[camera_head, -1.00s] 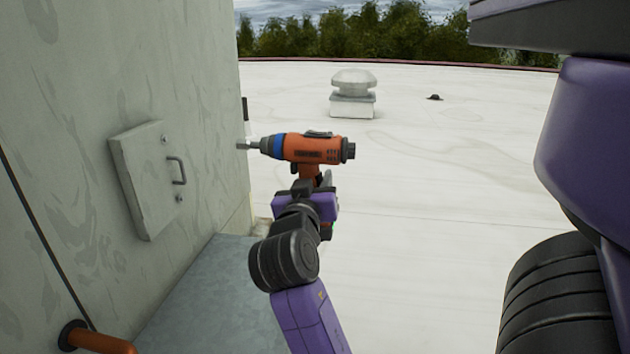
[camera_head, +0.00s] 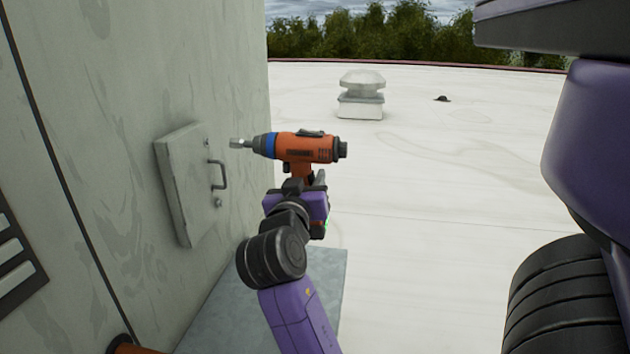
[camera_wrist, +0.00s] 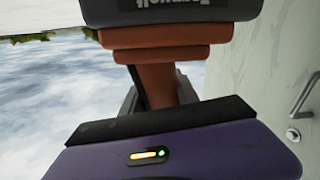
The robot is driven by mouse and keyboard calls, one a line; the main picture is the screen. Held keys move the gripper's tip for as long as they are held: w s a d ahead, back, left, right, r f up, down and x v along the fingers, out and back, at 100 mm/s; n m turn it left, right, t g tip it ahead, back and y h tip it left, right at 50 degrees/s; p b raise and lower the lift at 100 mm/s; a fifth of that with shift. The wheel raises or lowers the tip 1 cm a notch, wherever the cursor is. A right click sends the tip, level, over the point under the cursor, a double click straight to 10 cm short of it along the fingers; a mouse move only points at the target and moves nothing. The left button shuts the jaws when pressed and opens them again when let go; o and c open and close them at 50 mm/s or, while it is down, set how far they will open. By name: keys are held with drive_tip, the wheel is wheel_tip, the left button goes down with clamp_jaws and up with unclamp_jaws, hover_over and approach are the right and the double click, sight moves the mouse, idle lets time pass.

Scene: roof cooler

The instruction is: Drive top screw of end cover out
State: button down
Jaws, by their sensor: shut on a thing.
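The end cover (camera_head: 187,190) is a pale square panel on the grey-green wall, with a bar handle (camera_head: 221,174). Its top screw (camera_head: 206,142) sits above the handle and a lower screw (camera_head: 218,203) below it. My gripper (camera_head: 303,190) is shut on the grip of an orange power driver (camera_head: 300,148) with a blue collar. The driver is level, its socket tip pointing left, a little right of the top screw in the picture and apart from it. The wrist view shows the driver's grip (camera_wrist: 170,82), the cover's handle (camera_wrist: 304,95) and one screw (camera_wrist: 293,135).
A dark louvre (camera_head: 15,255) is on the wall at left, beside a dark vertical seam. A grey metal ledge (camera_head: 325,290) lies below the cover. An orange pipe (camera_head: 130,348) shows at the bottom. The white roof at right is open, with a vent (camera_head: 361,97) far back.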

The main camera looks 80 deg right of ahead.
drive_tip(key=shift+w+a+r, duration=0.1)
drive_tip(key=shift+w, duration=0.75)
drive_tip(key=shift+w+a+r, duration=0.1)
drive_tip(key=shift+w, duration=0.75)
drive_tip(key=shift+w+a+b, duration=0.15)
drive_tip(key=shift+w+b, duration=0.35)
drive_tip(key=shift+w, duration=0.4)
idle(1.5)
